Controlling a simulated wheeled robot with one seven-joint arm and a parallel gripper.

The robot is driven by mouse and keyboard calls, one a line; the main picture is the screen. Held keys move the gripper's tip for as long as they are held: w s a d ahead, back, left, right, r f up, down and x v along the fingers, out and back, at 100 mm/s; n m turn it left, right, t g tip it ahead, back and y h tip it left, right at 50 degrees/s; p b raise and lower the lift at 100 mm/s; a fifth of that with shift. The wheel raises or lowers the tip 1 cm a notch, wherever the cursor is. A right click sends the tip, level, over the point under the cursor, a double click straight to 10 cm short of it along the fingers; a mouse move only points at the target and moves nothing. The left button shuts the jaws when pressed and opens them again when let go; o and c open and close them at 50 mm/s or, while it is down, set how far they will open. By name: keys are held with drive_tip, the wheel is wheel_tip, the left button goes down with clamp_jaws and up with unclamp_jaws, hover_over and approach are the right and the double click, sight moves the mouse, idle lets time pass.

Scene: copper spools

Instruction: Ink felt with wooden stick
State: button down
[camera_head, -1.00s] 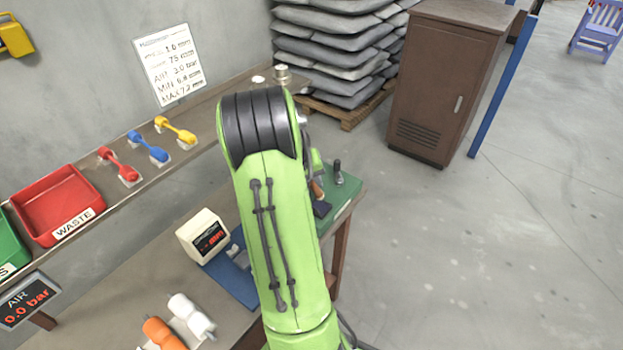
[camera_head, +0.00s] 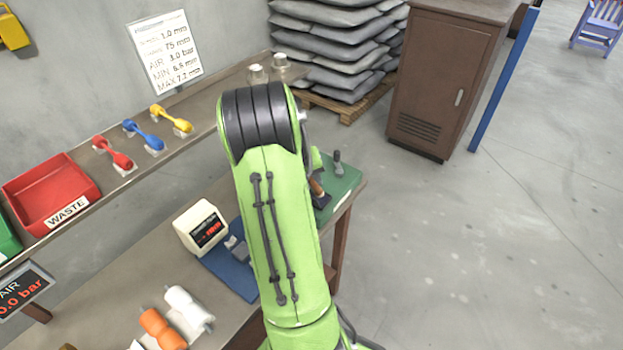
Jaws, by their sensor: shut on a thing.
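My green arm (camera_head: 285,230) rises in the middle of the view and bends over at its dark upper joint. My gripper is hidden behind it, so its hold does not show. A green mat (camera_head: 345,186) lies at the right end of the bench. On it, partly behind my arm, are a brown, wood-coloured piece (camera_head: 316,187) and a small dark block (camera_head: 322,200). I cannot tell whether the brown piece is the wooden stick, or whether the dark block bears the felt. A grey upright piece (camera_head: 338,164) stands on the mat too.
The bench (camera_head: 110,300) bears a white display box (camera_head: 201,228), a blue mat (camera_head: 232,280), a white spool (camera_head: 190,308) and an orange spool (camera_head: 162,328). The shelf above holds a red waste bin (camera_head: 50,195).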

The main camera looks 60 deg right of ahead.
drive_tip(key=shift+a+f+b, duration=0.1)
drive_tip(key=shift+f+b, duration=0.55)
drive_tip(key=shift+f, duration=0.05)
idle(1.3)
drive_tip(key=shift+r, duration=0.1)
wheel_tip(320, 180, up, 7)
drive_tip(key=p, duration=0.5)
idle(0.3)
